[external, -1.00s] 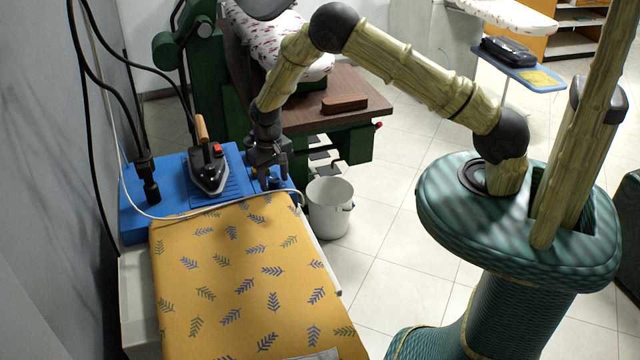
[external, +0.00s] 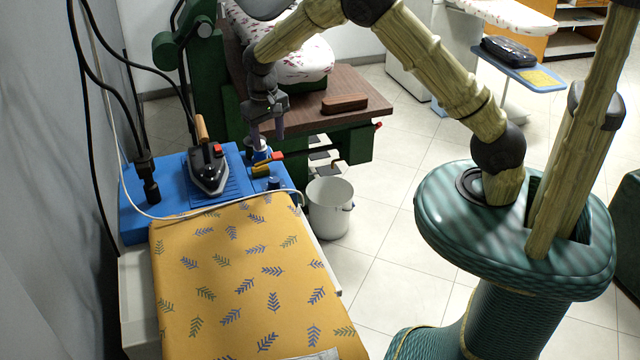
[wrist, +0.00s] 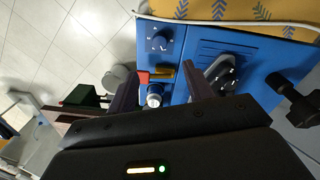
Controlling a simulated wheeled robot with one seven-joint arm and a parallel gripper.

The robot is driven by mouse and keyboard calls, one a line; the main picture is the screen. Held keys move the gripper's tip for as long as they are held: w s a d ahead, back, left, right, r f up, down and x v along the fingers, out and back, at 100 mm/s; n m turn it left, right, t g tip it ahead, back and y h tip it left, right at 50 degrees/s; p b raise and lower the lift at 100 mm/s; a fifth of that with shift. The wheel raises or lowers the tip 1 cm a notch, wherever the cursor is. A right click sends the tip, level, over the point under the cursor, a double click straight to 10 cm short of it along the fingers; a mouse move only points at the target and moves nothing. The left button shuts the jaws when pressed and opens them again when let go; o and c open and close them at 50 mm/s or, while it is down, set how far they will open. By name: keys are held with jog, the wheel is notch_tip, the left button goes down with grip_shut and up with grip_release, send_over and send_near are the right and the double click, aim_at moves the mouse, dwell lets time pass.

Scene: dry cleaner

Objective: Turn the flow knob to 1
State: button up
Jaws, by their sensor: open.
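A dark blue dial knob (external: 274,183) sits on the blue panel (external: 240,160) at the head of the ironing board. In the wrist view the knob (wrist: 159,41) has pale marks around it; I cannot read them or its setting. A second fitting, white with a blue top (external: 261,146), stands farther back, with a yellow lever (external: 261,170) and a red lever (external: 277,157) beside it. No legible label shows which control is the flow knob. My gripper (external: 267,137) is open and empty above the white fitting, clear of the dial knob. The fingers (wrist: 164,72) straddle the fitting in the wrist view.
A black iron (external: 208,170) rests on the panel left of my gripper. A white cord (external: 215,211) runs along the panel's front edge. The yellow patterned board (external: 240,280) lies in front. A white bucket (external: 329,208) is at right, and a brown tabletop (external: 345,88) behind.

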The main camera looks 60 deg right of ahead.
jog(key=shift+a+r, duration=0.1)
jog(key=shift+r, duration=1.9)
jog(key=s+d+n+t, duration=0.1)
jog(key=s+n, duration=0.1)
jog(key=s, duration=1)
jog(key=s+r+n+t, duration=0.1)
jog(key=s+n, duration=0.2)
jog(key=s, duration=0.9)
jog(key=shift+s+d+t, duration=0.35)
jog(key=shift+s+t, duration=0.05)
jog(key=shift+r, duration=0.1)
